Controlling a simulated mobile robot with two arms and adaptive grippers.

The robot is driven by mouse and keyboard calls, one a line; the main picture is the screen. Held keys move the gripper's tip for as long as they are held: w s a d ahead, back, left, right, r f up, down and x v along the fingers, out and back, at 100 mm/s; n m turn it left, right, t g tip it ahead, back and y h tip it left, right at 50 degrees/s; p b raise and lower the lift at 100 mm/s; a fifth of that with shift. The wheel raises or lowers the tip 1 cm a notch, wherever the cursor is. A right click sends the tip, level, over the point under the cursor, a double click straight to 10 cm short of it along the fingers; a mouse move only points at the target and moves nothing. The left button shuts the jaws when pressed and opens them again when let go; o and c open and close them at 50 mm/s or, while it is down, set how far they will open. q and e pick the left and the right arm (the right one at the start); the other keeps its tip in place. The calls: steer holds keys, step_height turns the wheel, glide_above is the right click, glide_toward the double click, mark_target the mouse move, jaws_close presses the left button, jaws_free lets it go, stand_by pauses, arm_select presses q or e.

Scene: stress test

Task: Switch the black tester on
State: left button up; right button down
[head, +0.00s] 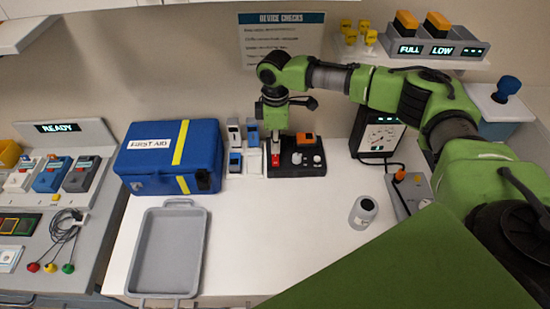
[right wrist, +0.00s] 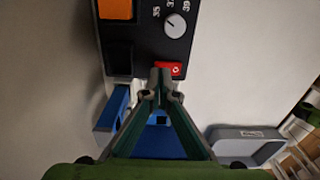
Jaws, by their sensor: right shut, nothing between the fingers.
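The black tester (head: 312,169) lies on the white bench at the back middle, with an orange block, pale knobs and a red switch (head: 275,161) at its left end. In the right wrist view the tester (right wrist: 138,42) shows a numbered dial, and its red switch (right wrist: 176,68) bears a small white mark. My right gripper (head: 275,147) is shut and empty, pointing down over the switch. In the right wrist view its fingertips (right wrist: 160,75) overlap the switch's edge; I cannot tell if they touch it. My left gripper is out of view.
A blue first aid box (head: 150,160) and a grey tray (head: 140,252) lie left. Small blue-and-white devices (head: 235,163) stand close beside the tester. A gauge unit (head: 381,138) and a grey cylinder (head: 362,212) are right.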

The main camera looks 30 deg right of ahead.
mark_target(276, 156)
steer(key=shift+f, duration=1.05)
stand_by(0.4)
steer(key=shift+r, duration=0.1)
step_height(276, 156, up, 7)
steer(key=p, duration=0.7)
steer(key=shift+p, duration=0.3)
stand_by(0.4)
